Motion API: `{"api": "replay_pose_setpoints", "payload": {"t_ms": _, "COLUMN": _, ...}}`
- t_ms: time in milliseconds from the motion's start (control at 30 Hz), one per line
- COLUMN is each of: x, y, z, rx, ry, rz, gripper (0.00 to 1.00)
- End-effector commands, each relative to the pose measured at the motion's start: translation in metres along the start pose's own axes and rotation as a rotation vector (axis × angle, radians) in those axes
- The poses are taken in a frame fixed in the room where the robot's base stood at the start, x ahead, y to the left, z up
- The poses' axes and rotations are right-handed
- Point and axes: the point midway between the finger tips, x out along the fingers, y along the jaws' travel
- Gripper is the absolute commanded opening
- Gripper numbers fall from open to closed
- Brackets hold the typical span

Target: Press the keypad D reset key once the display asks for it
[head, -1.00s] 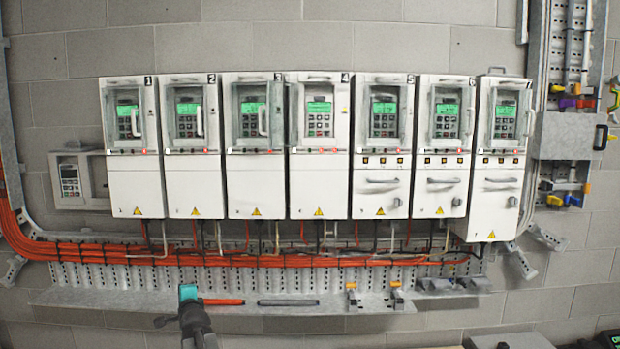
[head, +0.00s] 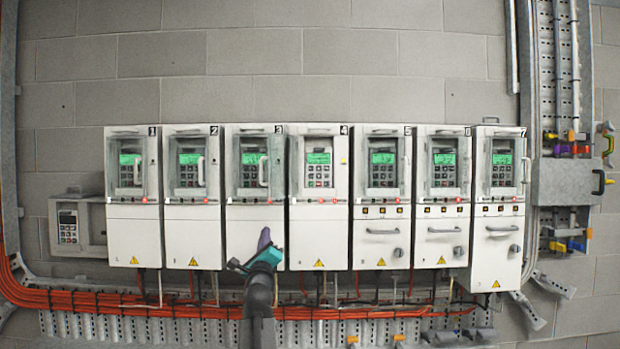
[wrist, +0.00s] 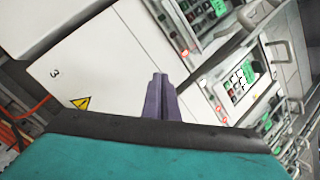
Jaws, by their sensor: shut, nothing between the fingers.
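A row of white numbered cabinets spans the wall in the head view, each with a keypad and a green display. I can read no letter D on any. Cabinet 4 has a keypad (head: 319,171) with no window visible in front of it; its display (head: 318,157) is lit green, its text too small to read. In the wrist view a keypad (wrist: 240,80) shows right of my fingers. My gripper (head: 264,240) is shut and empty, its purple fingers before the lower panel of cabinet 3 (head: 240,215). They also show in the wrist view (wrist: 160,98), apart from the keypad.
Hinged windows with handles cover other keypads, such as the window on cabinet 3 (head: 253,165). A separate keypad box (head: 68,226) sits at the far left. Orange cables (head: 100,300) run below the cabinets. A grey box (head: 570,180) stands at the right.

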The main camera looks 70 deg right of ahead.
Motion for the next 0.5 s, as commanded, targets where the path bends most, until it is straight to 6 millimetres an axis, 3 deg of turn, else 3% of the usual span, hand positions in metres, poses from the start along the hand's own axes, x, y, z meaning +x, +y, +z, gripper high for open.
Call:
{"api": "replay_pose_setpoints", "payload": {"t_ms": 33, "x": 0.005, "y": -0.024, "z": 0.0, "rx": 0.024, "ry": -0.002, "rz": -0.04, "gripper": 0.0}}
{"api": "replay_pose_setpoints", "payload": {"t_ms": 200, "x": 0.013, "y": -0.094, "z": 0.001, "rx": 0.106, "ry": -0.015, "rz": -0.163, "gripper": 0.0}}
{"api": "replay_pose_setpoints", "payload": {"t_ms": 500, "x": 0.015, "y": -0.204, "z": 0.013, "rx": 0.231, "ry": -0.066, "rz": -0.358, "gripper": 0.0}}
